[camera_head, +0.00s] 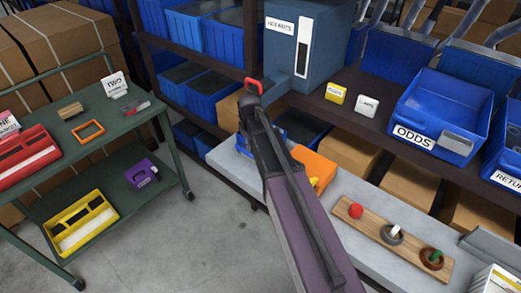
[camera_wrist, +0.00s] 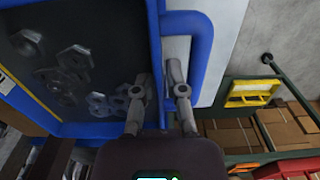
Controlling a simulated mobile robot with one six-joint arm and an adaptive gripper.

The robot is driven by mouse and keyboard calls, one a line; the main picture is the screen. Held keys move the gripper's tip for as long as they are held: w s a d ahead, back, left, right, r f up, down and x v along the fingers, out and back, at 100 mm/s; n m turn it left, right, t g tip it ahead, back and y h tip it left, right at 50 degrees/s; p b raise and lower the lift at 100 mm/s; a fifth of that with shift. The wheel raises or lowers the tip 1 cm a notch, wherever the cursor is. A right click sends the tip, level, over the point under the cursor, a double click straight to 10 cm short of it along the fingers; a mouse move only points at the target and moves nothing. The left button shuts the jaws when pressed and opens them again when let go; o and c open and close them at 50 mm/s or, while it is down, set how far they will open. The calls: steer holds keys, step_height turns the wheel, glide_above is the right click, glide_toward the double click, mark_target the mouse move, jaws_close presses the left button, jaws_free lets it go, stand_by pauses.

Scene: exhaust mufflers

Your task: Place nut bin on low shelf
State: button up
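In the wrist view, the nut bin (camera_wrist: 80,131) is a blue-rimmed bin with several grey hex nuts in its dark interior. My gripper (camera_wrist: 160,80) has its two fingers apart, one on each side of the bin's right-hand wall; contact is not clear. A blue handle-like loop (camera_wrist: 206,45) stands out beside that wall. In the head view, my arm covers my fingers and much of a blue bin (camera_head: 291,123) on the pale bench, apparently the same bin. Low shelves under the rack (camera_head: 158,78) hold other blue bins.
A green cart (camera_head: 115,128) stands at left with red and yellow trays. An orange box (camera_head: 314,165) and a wooden peg board (camera_head: 375,231) lie on the bench (camera_head: 233,163). A blue-grey cabinet (camera_head: 315,62) and the ODDS bin (camera_head: 440,113) stand behind. Grey floor (camera_head: 180,245) is clear.

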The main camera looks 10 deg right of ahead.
steer(key=shift+f+b, duration=0.6)
steer(key=shift+f, duration=0.25)
steer(key=shift+c, duration=0.2)
jaws_close()
